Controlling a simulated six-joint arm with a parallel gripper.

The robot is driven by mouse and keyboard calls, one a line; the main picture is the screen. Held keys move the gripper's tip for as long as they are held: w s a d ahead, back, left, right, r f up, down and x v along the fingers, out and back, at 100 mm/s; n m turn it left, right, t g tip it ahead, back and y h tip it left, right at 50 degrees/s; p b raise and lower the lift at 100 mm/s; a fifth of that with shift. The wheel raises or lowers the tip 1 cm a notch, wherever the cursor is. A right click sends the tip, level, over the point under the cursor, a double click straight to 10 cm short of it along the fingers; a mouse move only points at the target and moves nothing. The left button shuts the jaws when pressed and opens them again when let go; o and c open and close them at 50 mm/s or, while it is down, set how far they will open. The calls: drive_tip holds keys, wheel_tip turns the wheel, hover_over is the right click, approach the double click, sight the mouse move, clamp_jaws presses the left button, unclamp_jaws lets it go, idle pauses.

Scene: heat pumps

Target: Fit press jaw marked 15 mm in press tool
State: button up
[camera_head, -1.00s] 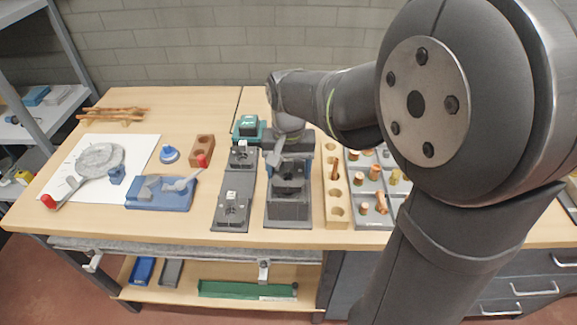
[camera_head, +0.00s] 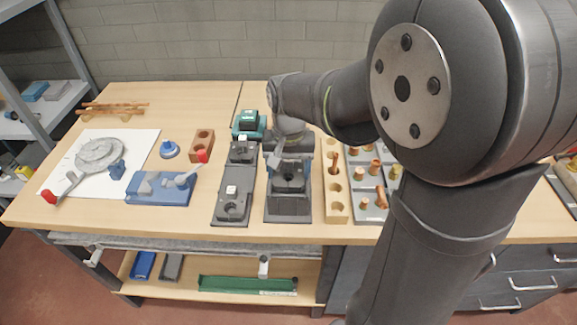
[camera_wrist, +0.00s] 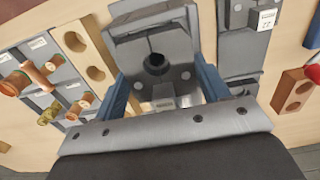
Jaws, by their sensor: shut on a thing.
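My gripper (camera_wrist: 160,78) has its two blue fingers closed around a grey metal piece (camera_wrist: 163,101), apparently a press jaw. Its small pale label is too blurred to read. In the wrist view the grey press tool holder (camera_wrist: 154,28) with a round dark hole lies directly beyond the fingertips. Whether the held piece touches it cannot be told. In the head view my gripper (camera_head: 290,158) is above the dark grey stand (camera_head: 288,209) and hides part of it. A dark jaw rack (camera_head: 234,214) stands left of it, with white-labelled pieces; one label (camera_wrist: 267,19) seems to read 22.
A wooden block with holes (camera_head: 336,207) and a grey tray of copper fittings (camera_head: 370,214) stand close on the right. A teal device (camera_head: 248,124) is behind the rack. A blue fixture (camera_head: 160,190) and brown block (camera_head: 202,143) are to the left. The front table strip is clear.

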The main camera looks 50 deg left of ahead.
drive_tip(key=shift+f, duration=0.1)
drive_tip(key=o, duration=1.4)
wheel_tip(320, 180, up, 17)
drive_tip(key=shift+r, duration=0.2)
wheel_tip(320, 180, down, 17)
drive_tip(key=shift+f, duration=0.2)
drive_tip(key=shift+r, duration=0.1)
